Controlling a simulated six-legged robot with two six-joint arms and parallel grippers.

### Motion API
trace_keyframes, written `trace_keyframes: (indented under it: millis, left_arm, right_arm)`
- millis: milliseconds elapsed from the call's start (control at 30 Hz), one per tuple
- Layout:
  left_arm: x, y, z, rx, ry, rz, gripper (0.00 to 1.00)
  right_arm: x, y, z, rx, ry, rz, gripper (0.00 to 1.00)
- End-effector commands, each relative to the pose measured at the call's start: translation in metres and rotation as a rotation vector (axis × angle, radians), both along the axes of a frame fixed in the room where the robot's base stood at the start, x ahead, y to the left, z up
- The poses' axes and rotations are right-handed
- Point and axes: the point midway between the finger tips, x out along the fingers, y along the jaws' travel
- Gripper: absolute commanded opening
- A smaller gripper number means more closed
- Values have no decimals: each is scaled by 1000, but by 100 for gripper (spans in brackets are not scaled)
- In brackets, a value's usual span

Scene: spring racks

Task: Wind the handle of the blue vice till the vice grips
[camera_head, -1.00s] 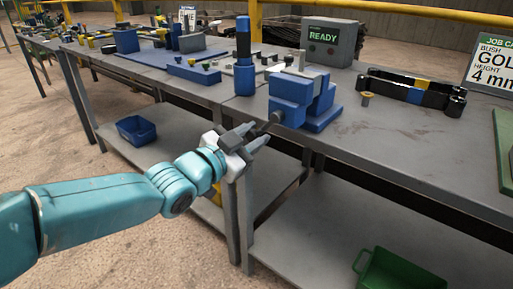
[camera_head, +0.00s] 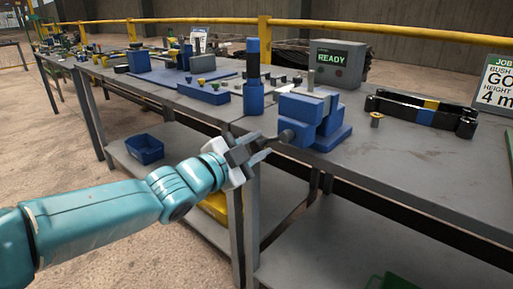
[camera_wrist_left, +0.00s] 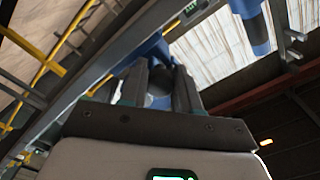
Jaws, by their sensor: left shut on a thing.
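The blue vice (camera_head: 310,120) stands at the front edge of the grey bench. Its dark screw end and handle (camera_head: 286,136) stick out toward my left arm. My left gripper (camera_head: 262,147) is at the handle, in front of the bench edge, and is shut on it. In the left wrist view the fingers (camera_wrist_left: 160,90) stand on either side of a dark round part in front of the blue vice (camera_wrist_left: 152,50). A small grey block (camera_head: 308,80) shows at the top of the vice; how tightly the jaws hold it cannot be told. My right gripper is not in view.
A blue post (camera_head: 254,95) stands just left of the vice. A grey box reading READY (camera_head: 338,62) is behind it. A lower shelf holds a blue bin (camera_head: 145,149).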

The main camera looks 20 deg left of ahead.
Motion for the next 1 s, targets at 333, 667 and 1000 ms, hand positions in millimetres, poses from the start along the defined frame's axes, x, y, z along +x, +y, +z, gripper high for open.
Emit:
trace_keyframes:
  millis: [333, 667, 1000]
  left_arm:
    - [0, 2, 3, -3, -5, 4, 55]
    - [-6, 3, 3, -2, -4, 3, 55]
    - [-79, 31, 6, -1, -3, 7, 55]
  right_arm:
    - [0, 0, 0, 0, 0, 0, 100]
    - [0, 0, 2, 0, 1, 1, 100]
    - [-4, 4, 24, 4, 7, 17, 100]
